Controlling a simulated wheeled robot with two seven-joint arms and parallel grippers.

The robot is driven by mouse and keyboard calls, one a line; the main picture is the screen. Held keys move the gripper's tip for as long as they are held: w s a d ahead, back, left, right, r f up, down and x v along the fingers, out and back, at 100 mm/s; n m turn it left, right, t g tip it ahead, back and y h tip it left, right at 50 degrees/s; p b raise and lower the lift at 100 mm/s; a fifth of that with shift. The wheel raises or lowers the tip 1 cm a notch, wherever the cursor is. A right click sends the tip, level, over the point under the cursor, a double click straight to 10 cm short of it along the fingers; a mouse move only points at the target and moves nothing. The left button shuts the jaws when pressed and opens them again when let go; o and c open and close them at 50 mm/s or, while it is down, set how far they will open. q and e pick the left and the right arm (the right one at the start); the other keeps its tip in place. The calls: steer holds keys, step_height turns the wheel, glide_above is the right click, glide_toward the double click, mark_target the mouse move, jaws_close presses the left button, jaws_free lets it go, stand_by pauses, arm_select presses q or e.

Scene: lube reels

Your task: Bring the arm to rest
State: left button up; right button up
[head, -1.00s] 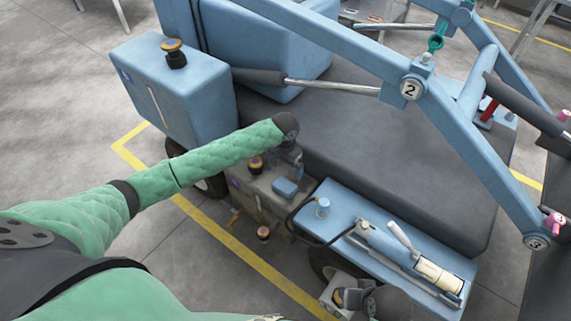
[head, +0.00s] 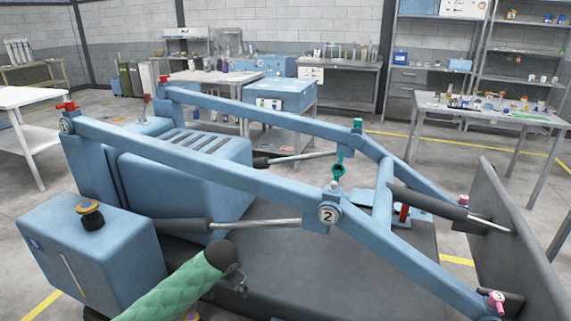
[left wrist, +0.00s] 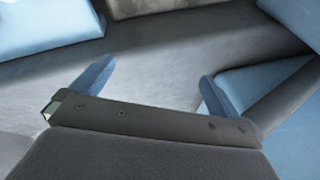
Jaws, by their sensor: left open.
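My left arm in its green quilted sleeve (head: 170,288) comes in from the bottom of the head view and ends in a dark joint beside the blue machine. The gripper's fingers are hidden in that view. In the left wrist view my left gripper (left wrist: 152,85) is open, with its two blue fingers wide apart and nothing between them. A grey surface shows beyond the fingers. My right arm and gripper are out of view.
The blue machine's lift arm (head: 250,175) spans the view near my left arm. A blue box with a yellow-and-black knob (head: 90,215) stands at left, close to the arm. A dark plate (head: 520,240) stands at right. Benches (head: 490,115) and shelves line the back.

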arm_select(q)
steer(key=s+d+r+n+t+h+p, duration=0.1)
steer(key=s+d+r+t+h, duration=0.2)
steer(key=s+r, duration=0.6)
steer(key=s+f+n+g, duration=0.1)
steer(key=s+f, duration=0.4)
steer(key=s, duration=0.6)
steer(key=s+f+n+g+p, duration=0.1)
steer(key=s+f, duration=0.4)
steer(key=s, duration=0.5)
steer(key=s+f+n+g, duration=0.2)
steer(key=s+f, duration=0.4)
steer(key=s, duration=0.5)
steer(key=shift+s+g+y+p, duration=0.3)
steer(key=shift+g+y+p, duration=0.1)
steer(key=shift+g, duration=0.3)
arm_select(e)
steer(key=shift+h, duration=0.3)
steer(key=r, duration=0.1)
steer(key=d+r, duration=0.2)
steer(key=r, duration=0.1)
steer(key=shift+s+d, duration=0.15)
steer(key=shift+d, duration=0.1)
arm_select(q)
steer(key=shift+n, duration=0.3)
